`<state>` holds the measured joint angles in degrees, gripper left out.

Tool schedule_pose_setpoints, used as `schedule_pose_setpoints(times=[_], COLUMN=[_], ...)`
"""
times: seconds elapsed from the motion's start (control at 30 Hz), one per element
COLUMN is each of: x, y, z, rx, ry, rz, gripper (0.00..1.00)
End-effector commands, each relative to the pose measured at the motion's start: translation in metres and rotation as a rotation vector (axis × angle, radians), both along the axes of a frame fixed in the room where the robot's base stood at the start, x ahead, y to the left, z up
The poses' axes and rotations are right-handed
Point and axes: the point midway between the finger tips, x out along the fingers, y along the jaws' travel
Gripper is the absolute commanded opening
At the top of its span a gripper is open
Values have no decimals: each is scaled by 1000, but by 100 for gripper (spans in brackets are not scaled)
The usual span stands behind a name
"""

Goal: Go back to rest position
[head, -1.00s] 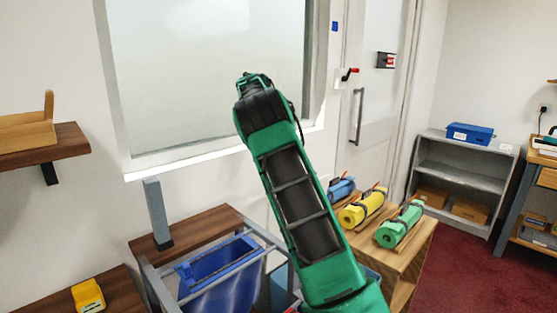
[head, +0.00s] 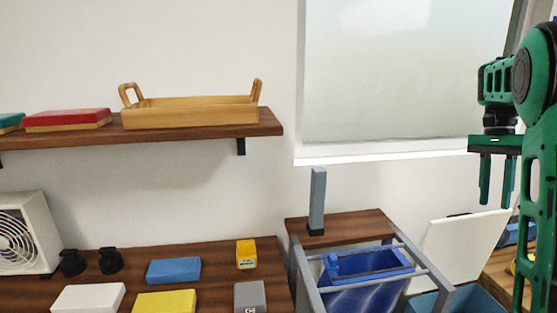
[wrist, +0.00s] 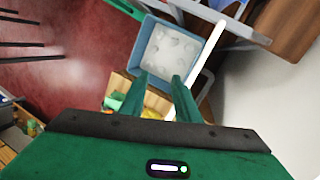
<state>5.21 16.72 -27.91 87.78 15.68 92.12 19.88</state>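My gripper (head: 496,182) hangs at the right side of the head view, fingers pointing down, in front of the wall beside the window. Its two green fingers are apart with nothing between them. In the wrist view my gripper (wrist: 162,82) also shows both fingers spread and empty. Below it in that view is a blue bin (wrist: 141,47) with pale, lumpy contents. No object is held.
A wooden tray (head: 190,115) sits on the wall shelf (head: 225,130). Colored blocks, including a blue one (head: 173,270), lie on the brown counter (head: 215,290). A blue bag (head: 365,292) hangs in a grey frame. A white panel (head: 458,250) leans below my gripper.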

Motion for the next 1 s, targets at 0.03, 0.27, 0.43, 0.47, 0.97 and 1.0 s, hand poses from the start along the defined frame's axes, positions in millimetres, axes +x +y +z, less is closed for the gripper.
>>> schedule_pose_setpoints(times=[0.03, 0.27, 0.43, 0.47, 0.97, 1.0], x=[-15, -74, -118, -126, -241, -246], y=[5, 30, 55, 60, 138, 142], z=[-1, -16, -33, -36, -111, -116], rx=[15, 58, 77, 81, 82, 79], ry=[-16, -85, -136, -144, -275, -281], rz=[24, 156, 261, 278, 584, 599], gripper=[29, 29, 29, 29, 29, 29])
